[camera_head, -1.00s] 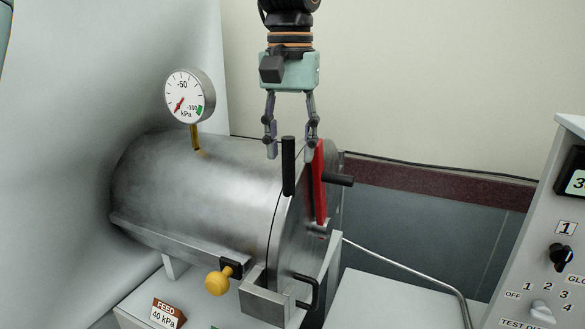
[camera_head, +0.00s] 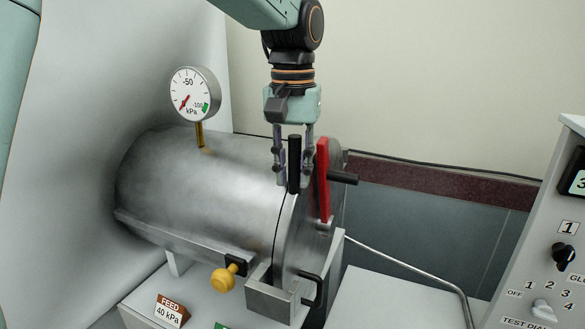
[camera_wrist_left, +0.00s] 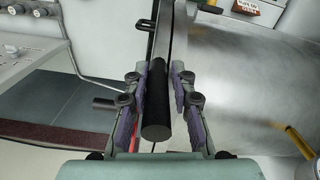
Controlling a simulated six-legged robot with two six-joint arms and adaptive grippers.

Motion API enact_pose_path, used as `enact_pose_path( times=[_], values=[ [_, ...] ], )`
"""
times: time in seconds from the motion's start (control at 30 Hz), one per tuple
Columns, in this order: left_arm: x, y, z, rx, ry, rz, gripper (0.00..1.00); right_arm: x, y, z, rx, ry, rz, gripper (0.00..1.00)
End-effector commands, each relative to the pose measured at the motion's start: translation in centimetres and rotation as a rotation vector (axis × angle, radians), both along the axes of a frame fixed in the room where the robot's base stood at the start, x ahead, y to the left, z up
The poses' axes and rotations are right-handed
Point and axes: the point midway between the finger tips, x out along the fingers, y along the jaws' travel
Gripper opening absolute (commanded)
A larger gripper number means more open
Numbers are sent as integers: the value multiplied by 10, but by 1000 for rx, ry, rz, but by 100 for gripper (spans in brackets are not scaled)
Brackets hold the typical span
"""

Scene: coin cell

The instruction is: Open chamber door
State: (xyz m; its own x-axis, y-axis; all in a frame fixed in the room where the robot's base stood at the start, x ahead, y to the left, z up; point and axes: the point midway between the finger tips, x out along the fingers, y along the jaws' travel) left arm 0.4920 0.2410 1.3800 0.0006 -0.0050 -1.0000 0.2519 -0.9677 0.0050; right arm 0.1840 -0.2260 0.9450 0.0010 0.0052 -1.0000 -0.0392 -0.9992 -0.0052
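The chamber is a steel cylinder (camera_head: 200,185) lying on its side. Its round door (camera_head: 300,235) sits flush at the right end, with a red bar (camera_head: 323,180) and a black peg (camera_head: 344,177) on its face. An upright black handle (camera_head: 294,165) stands at the top near the door's edge. My left gripper (camera_head: 292,180) points down with its fingers open on both sides of this handle. In the left wrist view the handle (camera_wrist_left: 157,100) lies between the finger pads, with narrow gaps. My right gripper is not in view.
A pressure gauge (camera_head: 195,94) stands on the cylinder. A yellow knob (camera_head: 223,279) and a black loop handle (camera_head: 314,290) are at the front. A control panel (camera_head: 545,240) is at the right. A pale surface (camera_head: 385,295) right of the door is clear.

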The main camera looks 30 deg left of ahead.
Motion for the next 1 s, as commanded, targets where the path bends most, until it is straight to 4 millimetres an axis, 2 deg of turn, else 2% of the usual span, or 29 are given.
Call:
enact_pose_path(
  times=[0.03,0.2,1.0],
  values=[
    [0,1,0,4,-1,-1,13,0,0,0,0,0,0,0],
    [0,1,0,4,-2,-1,0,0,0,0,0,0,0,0],
    [6,-3,1,4,-5,15,0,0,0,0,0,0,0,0]
  ],
)
